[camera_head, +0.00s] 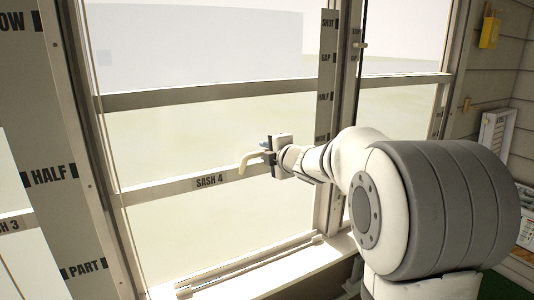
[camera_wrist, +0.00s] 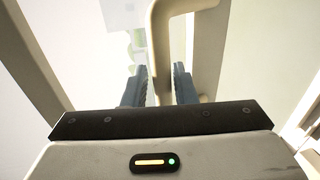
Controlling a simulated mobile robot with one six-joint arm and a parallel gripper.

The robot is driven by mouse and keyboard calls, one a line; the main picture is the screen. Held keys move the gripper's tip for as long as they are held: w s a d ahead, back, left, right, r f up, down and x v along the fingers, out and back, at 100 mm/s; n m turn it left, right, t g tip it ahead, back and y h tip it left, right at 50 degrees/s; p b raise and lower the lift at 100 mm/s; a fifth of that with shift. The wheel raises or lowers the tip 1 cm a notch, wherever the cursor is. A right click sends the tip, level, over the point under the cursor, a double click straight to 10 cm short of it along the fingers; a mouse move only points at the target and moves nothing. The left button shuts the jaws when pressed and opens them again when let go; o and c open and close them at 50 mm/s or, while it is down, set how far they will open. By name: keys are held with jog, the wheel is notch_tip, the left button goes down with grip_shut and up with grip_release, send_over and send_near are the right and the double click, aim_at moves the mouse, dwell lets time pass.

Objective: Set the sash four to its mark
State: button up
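Sash four is the pale framed window pane in the middle of the head view, and its lower rail carries the label "SASH 4" (camera_head: 210,181). A cream hooked handle (camera_head: 250,158) stands on that rail; it also shows in the wrist view (camera_wrist: 161,45). My gripper (camera_head: 266,152) is at the handle. In the wrist view its two blue-grey fingers (camera_wrist: 160,85) stand on either side of the handle's bar, with a thin gap visible. The right post (camera_head: 325,75) bears "SHUT", "GAP" and "HALF" marks; its lower part is partly hidden by my arm.
The left post (camera_head: 50,130) bears "HALF" and "PART" marks, beside the sash 3 edge (camera_head: 14,224). A sill with a bar (camera_head: 250,262) runs below. A yellow object (camera_head: 489,31) and a white board (camera_head: 494,135) are on the right wall.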

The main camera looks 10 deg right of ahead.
jog(key=shift+o, duration=0.7)
jog(key=v, duration=0.8)
jog(key=shift+b, duration=0.35)
jog(key=shift+f, duration=0.1)
jog(key=s+d+f+m+g+h, duration=0.2)
jog(key=s+f+m+h, duration=0.2)
jog(key=s+m, duration=0.35)
jog(key=s+d+f+m+g+h, duration=0.35)
jog(key=s+m, duration=0.25)
jog(key=m, duration=0.2)
jog(key=s+a+f+m+g+y, duration=0.1)
jog(key=s+a+f+m+g, duration=0.2)
jog(key=s, duration=0.6)
jog(key=s+a+f+m+g+y, duration=0.1)
jog(key=s+a+f+m+g, duration=0.2)
jog(key=s+f, duration=0.5)
jog(key=shift+s+a+y, duration=0.35)
jog(key=shift+s+a, duration=0.15)
jog(key=shift+a, duration=0.25)
